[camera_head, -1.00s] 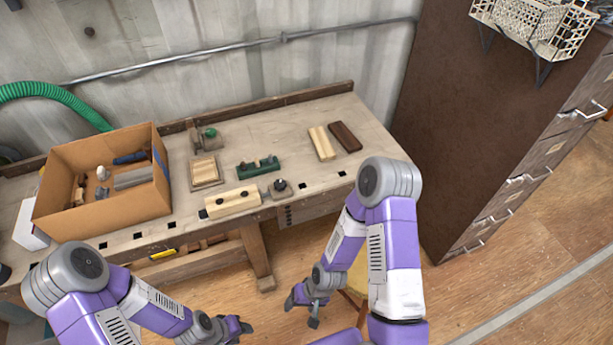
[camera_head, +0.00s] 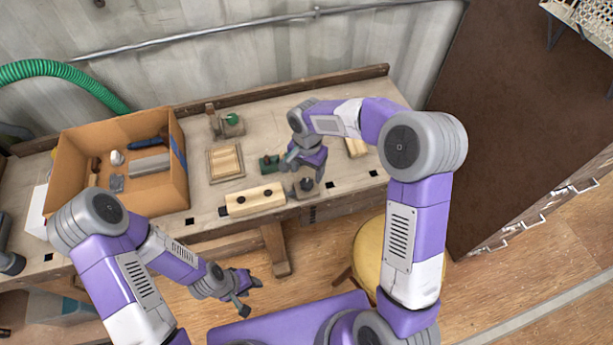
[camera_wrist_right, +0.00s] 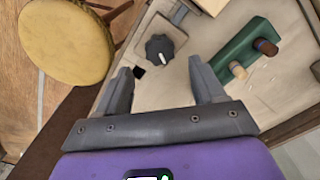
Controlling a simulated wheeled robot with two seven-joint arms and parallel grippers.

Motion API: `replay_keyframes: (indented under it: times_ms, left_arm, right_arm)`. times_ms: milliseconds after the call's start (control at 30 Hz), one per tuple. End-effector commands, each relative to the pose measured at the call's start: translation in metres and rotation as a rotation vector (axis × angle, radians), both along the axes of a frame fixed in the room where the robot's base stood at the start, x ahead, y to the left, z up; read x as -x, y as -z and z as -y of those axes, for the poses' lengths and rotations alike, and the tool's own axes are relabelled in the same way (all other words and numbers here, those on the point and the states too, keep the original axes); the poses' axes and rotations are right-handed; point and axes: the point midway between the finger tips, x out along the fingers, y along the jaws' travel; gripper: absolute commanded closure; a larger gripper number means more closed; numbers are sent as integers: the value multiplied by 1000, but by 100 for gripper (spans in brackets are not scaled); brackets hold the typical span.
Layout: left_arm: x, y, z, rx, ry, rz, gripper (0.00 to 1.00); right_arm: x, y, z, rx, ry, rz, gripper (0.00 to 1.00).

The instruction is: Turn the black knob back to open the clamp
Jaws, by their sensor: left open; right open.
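The black knob (camera_wrist_right: 159,48) sits on a small grey base (camera_wrist_right: 175,32) near the front edge of the workbench. In the head view the knob (camera_head: 306,184) is just below my right gripper (camera_head: 296,163). In the right wrist view my right gripper (camera_wrist_right: 163,85) is open and empty, with the knob ahead of its fingertips and not touched. A pale wooden block (camera_head: 255,200) with dark dots lies left of the knob. My left gripper (camera_head: 248,290) is open and empty, in front of the bench and below its top.
A green tool with wooden knobs (camera_wrist_right: 246,52) lies beside the knob. A cardboard box (camera_head: 120,160) with tools stands at the left, next to a framed wooden block (camera_head: 225,162). A round yellow stool (camera_wrist_right: 65,40) stands before the bench. A dark cabinet (camera_head: 530,120) stands at right.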

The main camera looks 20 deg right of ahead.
Motion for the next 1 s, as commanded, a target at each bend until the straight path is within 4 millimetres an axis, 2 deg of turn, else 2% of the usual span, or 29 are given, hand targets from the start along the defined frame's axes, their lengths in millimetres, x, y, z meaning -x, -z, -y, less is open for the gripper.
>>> replay_keyframes:
  times_ms: [100,300,667,1000]
  left_arm:
    - [0,7,0,0,0,0,57]
    - [0,11,0,0,0,0,57]
    - [0,11,0,0,0,0,57]
    - [0,11,0,0,0,0,57]
  right_arm:
    - [0,23,0,-1,0,-3,31]
    - [1,45,0,-1,0,-3,31]
    - [0,49,0,-1,-1,0,33]
    - [0,49,0,-2,-1,-1,85]
